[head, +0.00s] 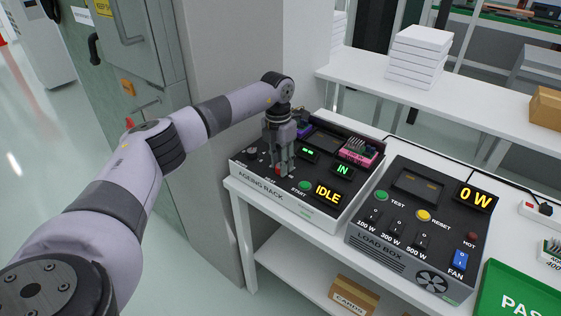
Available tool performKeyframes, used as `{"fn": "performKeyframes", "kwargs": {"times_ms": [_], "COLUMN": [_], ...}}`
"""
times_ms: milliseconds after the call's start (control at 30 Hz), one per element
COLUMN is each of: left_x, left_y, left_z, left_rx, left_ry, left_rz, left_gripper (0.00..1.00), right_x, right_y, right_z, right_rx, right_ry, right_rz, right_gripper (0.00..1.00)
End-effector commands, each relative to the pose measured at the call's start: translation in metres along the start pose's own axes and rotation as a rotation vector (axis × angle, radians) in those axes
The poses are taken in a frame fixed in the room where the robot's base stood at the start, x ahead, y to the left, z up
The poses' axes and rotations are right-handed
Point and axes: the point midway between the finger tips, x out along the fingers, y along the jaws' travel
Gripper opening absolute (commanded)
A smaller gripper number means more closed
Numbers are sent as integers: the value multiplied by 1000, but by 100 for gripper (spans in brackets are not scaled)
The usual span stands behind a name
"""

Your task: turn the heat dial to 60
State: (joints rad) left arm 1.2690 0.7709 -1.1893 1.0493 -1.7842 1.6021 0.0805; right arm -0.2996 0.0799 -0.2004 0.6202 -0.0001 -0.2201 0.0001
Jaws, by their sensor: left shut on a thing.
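The ageing rack (262,190) is a white box with a dark sloped top, standing at the left end of the white table. My left gripper (280,170) points down onto the left part of its panel, beside the green START button (305,185). Its fingers are shut on what appears to be the heat dial, which is mostly hidden between them; a small reddish patch shows at the fingertips. The dial's scale and pointer setting cannot be read. The rack's display (327,193) reads IDLE, and a smaller one (343,170) reads IN. My right gripper is not in view.
A load box (375,240) with switches and a 0 W display stands to the right of the rack. A pink board (357,150) sits at the rack's back. A green PASS tray (495,290) lies at the lower right. A grey pillar (230,70) stands behind my left arm.

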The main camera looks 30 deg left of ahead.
Motion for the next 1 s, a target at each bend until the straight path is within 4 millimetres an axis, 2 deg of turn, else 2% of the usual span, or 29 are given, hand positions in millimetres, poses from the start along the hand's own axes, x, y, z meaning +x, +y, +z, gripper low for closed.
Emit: {"fn": "performKeyframes", "kwargs": {"times_ms": [1000], "left_x": [-1], "left_y": [-1], "left_z": [2], "left_rx": [964], "left_ry": [52], "left_rz": [3], "left_gripper": [0], "right_x": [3], "right_y": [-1], "right_z": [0], "right_rx": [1], "right_ry": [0], "right_rz": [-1], "right_gripper": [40]}}
